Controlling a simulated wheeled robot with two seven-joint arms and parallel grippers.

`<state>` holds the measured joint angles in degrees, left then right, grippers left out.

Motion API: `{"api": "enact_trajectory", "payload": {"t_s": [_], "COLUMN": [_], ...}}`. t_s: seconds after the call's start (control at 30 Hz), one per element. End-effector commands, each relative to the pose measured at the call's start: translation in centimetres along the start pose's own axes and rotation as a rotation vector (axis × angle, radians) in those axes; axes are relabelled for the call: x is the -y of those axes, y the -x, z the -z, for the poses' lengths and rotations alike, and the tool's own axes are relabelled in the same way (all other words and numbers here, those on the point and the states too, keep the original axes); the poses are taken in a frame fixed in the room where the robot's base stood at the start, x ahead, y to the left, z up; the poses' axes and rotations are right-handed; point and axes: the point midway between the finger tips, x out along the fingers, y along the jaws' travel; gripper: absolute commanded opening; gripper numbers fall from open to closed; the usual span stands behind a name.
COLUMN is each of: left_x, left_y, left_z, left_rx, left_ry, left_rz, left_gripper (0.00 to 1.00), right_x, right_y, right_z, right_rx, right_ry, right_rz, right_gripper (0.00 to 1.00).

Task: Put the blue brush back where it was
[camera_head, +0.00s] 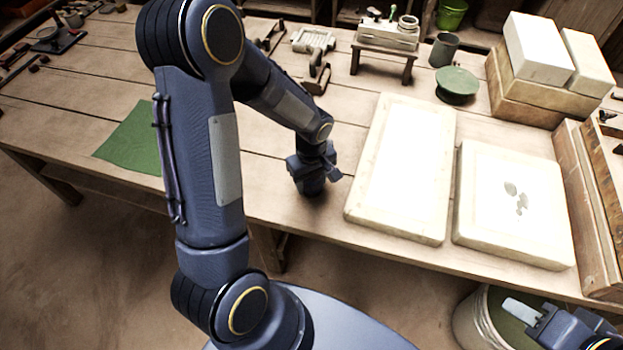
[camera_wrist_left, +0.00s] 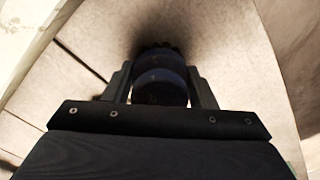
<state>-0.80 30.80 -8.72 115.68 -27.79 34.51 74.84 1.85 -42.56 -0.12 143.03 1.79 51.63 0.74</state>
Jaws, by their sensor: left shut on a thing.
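My left gripper (camera_head: 314,188) points down close above the wooden table, left of the long white slab. In the left wrist view my left gripper (camera_wrist_left: 160,92) is shut on a dark blue rounded thing, which I take for the blue brush (camera_wrist_left: 160,86). Its far end is dark and near the table surface; I cannot tell whether it touches. In the head view the brush is mostly hidden by the gripper. My right gripper (camera_head: 548,322) is at the lower right, by a bucket; its jaw state is unclear.
A long white slab (camera_head: 402,165) and a second pale slab (camera_head: 512,240) with grey-green marks lie to the right. A green cloth (camera_head: 132,140) lies to the left. Stacked blocks (camera_head: 540,50), a green disc (camera_head: 457,84) and a small bench (camera_head: 385,48) stand behind. A bucket (camera_head: 470,322) stands below.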

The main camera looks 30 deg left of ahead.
Motion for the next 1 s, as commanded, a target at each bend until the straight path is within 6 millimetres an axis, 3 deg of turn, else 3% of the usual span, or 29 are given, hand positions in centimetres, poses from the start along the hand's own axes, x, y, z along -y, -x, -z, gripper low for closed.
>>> {"api": "enact_trajectory", "payload": {"t_s": [0.07, 0.1, 0.23, 0.63, 1.0], "left_x": [0.0, 0.0, 0.0, 0.0, -0.1], "left_y": [-0.4, -0.2, -0.2, 0.7, 8.3], "left_z": [0.0, 0.0, 0.0, 0.0, 0.1], "left_rx": [0.0, 0.0, 0.0, -0.002, -0.004], "left_ry": [0.0, 0.0, 0.0, 0.0, 0.0], "left_rz": [0.0, 0.0, 0.0, -0.001, -0.006], "left_gripper": [0.33, 0.56, 0.73, 0.73, 0.73], "right_x": [-0.2, -0.1, -0.1, 0.1, 0.4], "right_y": [-0.4, -0.2, -0.2, 0.2, 0.8], "right_z": [-0.2, -0.1, -0.1, 0.1, 0.4], "right_rx": [0.0, 0.0, 0.0, 0.0, 0.0], "right_ry": [0.0, 0.0, 0.0, 0.0, 0.0], "right_rz": [0.0, 0.0, 0.0, 0.0, 0.0], "right_gripper": [0.36, 0.36, 0.36, 0.36, 0.36]}}
